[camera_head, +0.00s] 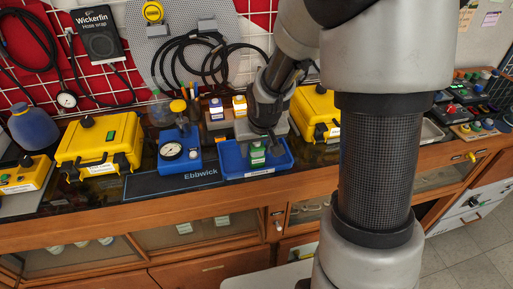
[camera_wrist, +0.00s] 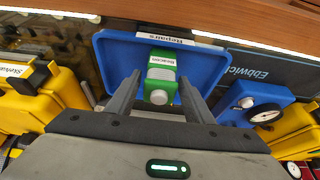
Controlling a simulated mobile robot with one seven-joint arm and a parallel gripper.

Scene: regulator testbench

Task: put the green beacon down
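The green beacon (camera_head: 257,156) is at the blue tray (camera_head: 232,171), below my gripper (camera_head: 264,138) in the head view. In the wrist view the beacon (camera_wrist: 161,62) shows its green body, a label and a pale round knob, over the inside of the tray (camera_wrist: 112,50) marked "Repairs". My gripper's two fingers (camera_wrist: 159,78) stand on either side of it, with a narrow gap showing at each side. The gripper looks open. The beacon's underside is hidden, so its contact with the tray floor cannot be seen.
A blue gauge box (camera_head: 180,152) stands left of the tray, behind a dark "Ebbwick" mat (camera_head: 150,184). Yellow cases stand at left (camera_head: 99,146) and right (camera_head: 314,112). Small beacon-like units (camera_head: 216,112) sit behind the tray. The wooden bench edge (camera_head: 200,196) runs in front.

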